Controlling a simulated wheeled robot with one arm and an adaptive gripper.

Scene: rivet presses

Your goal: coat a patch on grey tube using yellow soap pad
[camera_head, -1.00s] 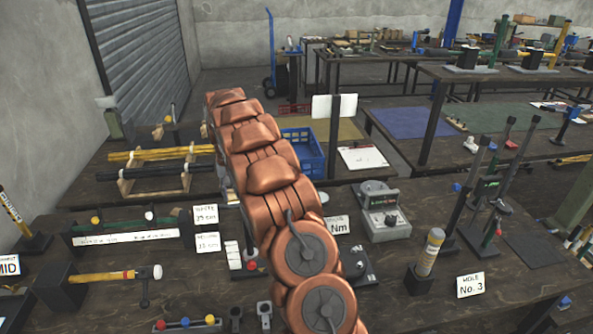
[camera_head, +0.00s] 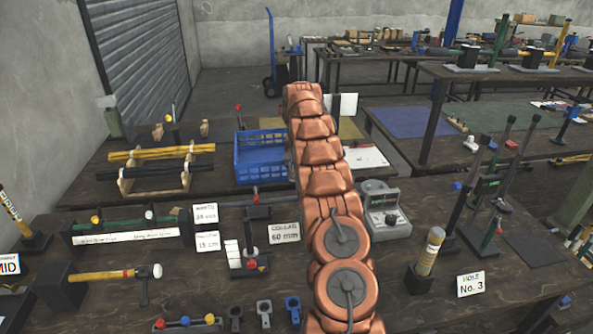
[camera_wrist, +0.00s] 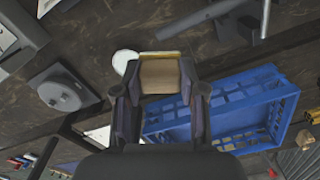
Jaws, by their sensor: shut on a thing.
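My gripper (camera_wrist: 158,92) shows in the wrist view, with its dark fingers shut on a tan block with a yellowish edge (camera_wrist: 159,74), which looks like the soap pad. In the head view the gripper and pad are hidden behind my own copper arm. I cannot pick out the grey tube for certain. A grey bar (camera_wrist: 205,17) lies at the top of the wrist view, apart from the pad, and may be it.
A blue crate (camera_head: 262,170) stands left of my arm; it also fills the lower right of the wrist view (camera_wrist: 215,128). Left of it, yellow and black rods (camera_head: 160,153) rest on a wooden rack. A meter box (camera_head: 385,212) stands close right of my arm.

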